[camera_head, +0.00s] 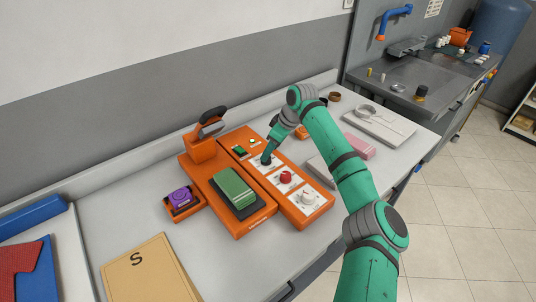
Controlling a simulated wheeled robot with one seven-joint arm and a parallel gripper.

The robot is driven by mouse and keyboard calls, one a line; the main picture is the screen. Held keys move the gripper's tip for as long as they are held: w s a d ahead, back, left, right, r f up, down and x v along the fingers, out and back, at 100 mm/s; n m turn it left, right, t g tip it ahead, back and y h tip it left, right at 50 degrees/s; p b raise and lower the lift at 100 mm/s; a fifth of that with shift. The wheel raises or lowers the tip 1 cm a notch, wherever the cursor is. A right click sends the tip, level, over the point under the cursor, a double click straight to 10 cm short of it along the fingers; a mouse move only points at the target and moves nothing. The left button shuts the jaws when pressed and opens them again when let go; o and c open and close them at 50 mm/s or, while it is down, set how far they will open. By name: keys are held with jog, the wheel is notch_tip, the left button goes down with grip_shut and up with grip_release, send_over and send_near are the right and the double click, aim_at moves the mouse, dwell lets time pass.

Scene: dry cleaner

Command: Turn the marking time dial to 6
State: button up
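An orange marking machine (226,203) stands on the grey counter. Its right side carries a control strip with white plates. A red dial (286,177) sits on the middle plate and a white dial (308,198) on the nearest plate. My gripper (267,159) reaches down to the farthest plate, beyond the red dial, and covers whatever is there. The labels and numbers are too small to read, so I cannot tell which dial is the time dial or where it points. The fingers are too small and hidden to show whether they are open, shut or holding something.
A green block (235,187) lies on the machine's dark pad. A purple item sits in an orange tray (184,207) at left. A folder marked S (150,272) lies in front. A pink item (359,146) and white board (379,126) lie to the right, behind my arm.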

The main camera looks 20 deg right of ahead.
jog(key=shift+x, duration=1.8)
jog(key=c, duration=1)
jog(key=shift+s, duration=0.1)
jog(key=shift+m, duration=0.3)
jog(key=m+h, duration=0.1)
jog(key=m, duration=0.1)
jog(key=m+t+h, duration=0.1)
jog(key=m, duration=0.2)
jog(key=shift+s+a, duration=0.1)
jog(key=shift+a, duration=0.15)
jog(key=m+h, duration=0.1)
jog(key=m, duration=0.2)
jog(key=m+h, duration=0.1)
jog(key=m, duration=0.2)
jog(key=shift+a, duration=0.15)
jog(key=shift+m, duration=0.3)
